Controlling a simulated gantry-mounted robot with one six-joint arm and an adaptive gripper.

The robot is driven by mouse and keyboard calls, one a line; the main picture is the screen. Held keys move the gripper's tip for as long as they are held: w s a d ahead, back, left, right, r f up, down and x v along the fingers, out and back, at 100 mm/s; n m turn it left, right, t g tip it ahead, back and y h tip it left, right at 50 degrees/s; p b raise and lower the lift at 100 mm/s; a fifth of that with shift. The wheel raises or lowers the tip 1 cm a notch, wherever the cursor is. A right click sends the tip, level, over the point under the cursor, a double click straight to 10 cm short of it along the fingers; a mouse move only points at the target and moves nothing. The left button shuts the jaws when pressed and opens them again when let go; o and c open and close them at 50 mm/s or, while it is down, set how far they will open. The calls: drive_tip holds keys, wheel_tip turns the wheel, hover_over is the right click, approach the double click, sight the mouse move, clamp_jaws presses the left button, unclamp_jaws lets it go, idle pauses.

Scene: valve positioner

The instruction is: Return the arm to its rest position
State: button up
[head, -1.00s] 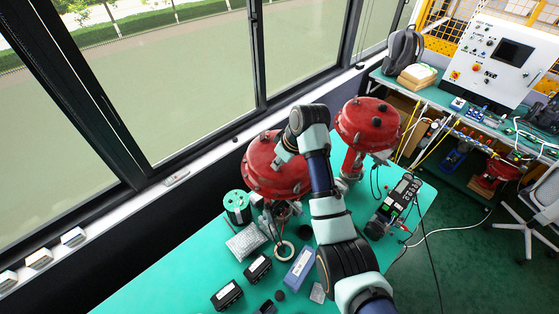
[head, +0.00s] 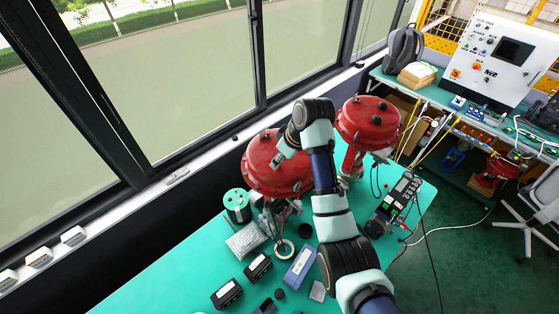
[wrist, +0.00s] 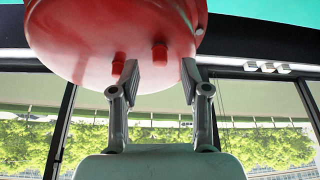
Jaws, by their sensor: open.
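My arm (head: 327,195) reaches from the bottom right of the head view up over the table, its wrist joints above and beside the left red valve actuator (head: 268,168). My gripper itself is hidden in the head view. In the wrist view my gripper (wrist: 158,80) is open, its two fingers apart with nothing held. The red actuator (wrist: 80,40) fills the top of the wrist view, close to the fingers; I cannot tell whether they touch it. Two red bolt heads show on its surface.
A second red actuator (head: 366,125) stands right of my arm. A green spool (head: 237,205), dark boxes (head: 228,294), a blue box (head: 300,266) and an instrument (head: 392,205) lie on the green table (head: 160,275). Windows run along the left. The table's lower left is clear.

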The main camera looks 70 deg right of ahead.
drive_tip(key=v, duration=0.5)
drive_tip(key=shift+r, duration=0.25)
